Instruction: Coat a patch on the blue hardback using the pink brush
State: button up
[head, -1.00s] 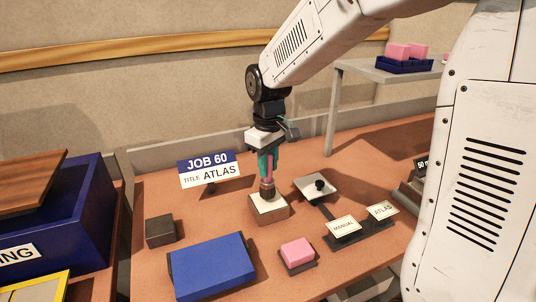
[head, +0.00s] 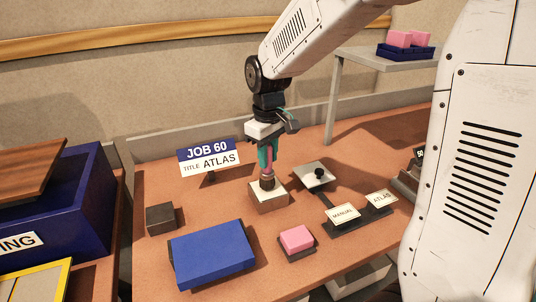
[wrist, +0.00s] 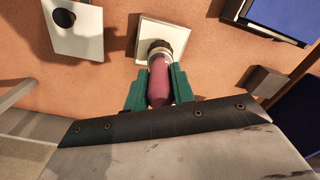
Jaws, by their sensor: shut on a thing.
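The blue hardback (head: 212,254) lies flat in a dark holder at the front of the table; part of it shows at the upper right of the wrist view (wrist: 283,16). My gripper (head: 267,160) is shut on the pink brush (head: 268,166) by its handle. In the wrist view the green fingers of my gripper (wrist: 159,88) flank the pink handle of the brush (wrist: 159,82). The brush's dark end points down at a pale-topped square block (head: 270,197), which also shows in the wrist view (wrist: 147,30). I cannot tell whether its bristles touch that top.
A pale plate with a black knob (head: 315,174) lies right of the block. A pink pad (head: 296,238) sits in front, with MANUAL (head: 342,214) and ATLAS (head: 381,198) plates to the right. A JOB 60 sign (head: 210,157) stands behind. A dark cube (head: 160,219) is left.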

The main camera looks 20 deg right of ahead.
jog(key=shift+f, duration=0.6)
dwell(1.1)
jog(key=shift+r, duration=0.1)
jog(key=shift+r, duration=3.5)
